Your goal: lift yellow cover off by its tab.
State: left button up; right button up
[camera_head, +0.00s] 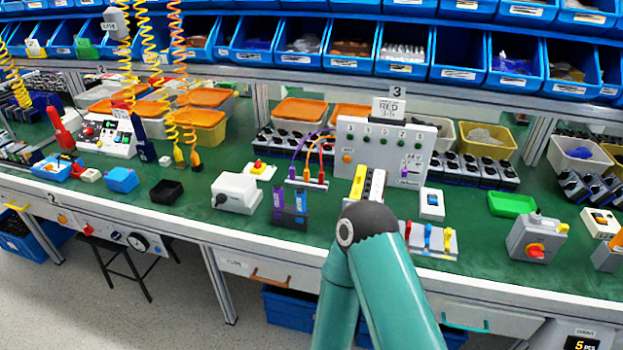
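A grey box-shaped switch (538,237) stands on the right part of the green bench top. It has a red rotary knob (535,251) on a yellow base on its front and a small yellow piece (563,228) at its upper right. I cannot tell which yellow part is the cover, and no tab is clear at this size. One of my teal arms rises from the bottom centre with its dark joint at the bench edge.
A green tray (511,204) lies behind that gap. A white rocker switch (431,204) and coloured levers (429,238) are beside my arm. Blue bins (458,54) line the shelves behind.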

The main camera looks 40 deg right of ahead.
aim_at(356, 193)
jog(key=z, duration=0.95)
jog(key=i, duration=0.15)
jog(key=u, duration=2.1)
jog(key=k, duration=1.6)
jog(key=z, duration=1.2)
jog(key=i, duration=1.15)
jog(key=z, duration=0.05)
